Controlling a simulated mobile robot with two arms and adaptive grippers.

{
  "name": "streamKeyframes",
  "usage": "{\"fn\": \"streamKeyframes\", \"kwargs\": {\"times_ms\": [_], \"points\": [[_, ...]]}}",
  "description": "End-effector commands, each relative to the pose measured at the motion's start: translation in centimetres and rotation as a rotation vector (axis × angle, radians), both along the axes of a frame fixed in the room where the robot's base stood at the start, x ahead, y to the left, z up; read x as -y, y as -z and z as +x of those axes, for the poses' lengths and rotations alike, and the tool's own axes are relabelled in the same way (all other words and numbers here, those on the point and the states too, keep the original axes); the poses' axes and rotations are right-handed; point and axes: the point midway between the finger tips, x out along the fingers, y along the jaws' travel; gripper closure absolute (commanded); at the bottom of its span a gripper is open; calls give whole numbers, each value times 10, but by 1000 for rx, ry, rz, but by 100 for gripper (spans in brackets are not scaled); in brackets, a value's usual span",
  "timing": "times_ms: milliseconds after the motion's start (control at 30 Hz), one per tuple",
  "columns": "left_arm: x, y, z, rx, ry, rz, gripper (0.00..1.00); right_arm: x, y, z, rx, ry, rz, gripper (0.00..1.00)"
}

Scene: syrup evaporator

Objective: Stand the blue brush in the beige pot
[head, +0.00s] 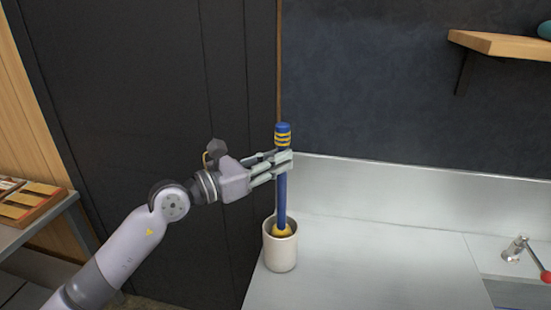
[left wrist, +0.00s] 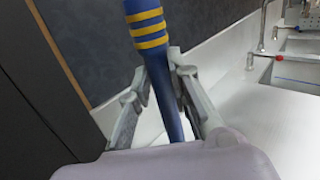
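The blue brush (head: 282,195) stands upright with yellow bands near its top and a yellow lower part. Its lower end is inside the mouth of the beige pot (head: 281,253), which stands on the metal counter near its left edge. The pot's wall hides the brush's bottom, so I cannot tell if it touches the pot's floor. My left gripper (head: 285,163) is around the upper handle, below the bands. In the left wrist view the brush (left wrist: 165,95) runs between the fingers of the left gripper (left wrist: 180,75), which look closed against it. My right gripper is not in view.
The metal counter (head: 350,265) is clear to the right of the pot. A tap with a red handle (head: 515,249) is at the far right. A wooden shelf (head: 500,44) hangs at upper right. A tray of packets (head: 28,205) is at left.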

Motion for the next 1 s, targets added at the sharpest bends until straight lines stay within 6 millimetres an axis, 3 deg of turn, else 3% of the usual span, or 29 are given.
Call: {"fn": "streamKeyframes", "kwargs": {"times_ms": [333,667,867,1000], "points": [[0,-1,0,1,0,-1,59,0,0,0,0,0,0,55],[-2,1,-1,-1,-1,1,58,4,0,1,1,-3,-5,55],[-23,3,-15,0,-2,2,58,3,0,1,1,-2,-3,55],[-49,5,-33,-2,-3,4,58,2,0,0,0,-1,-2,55]]}}
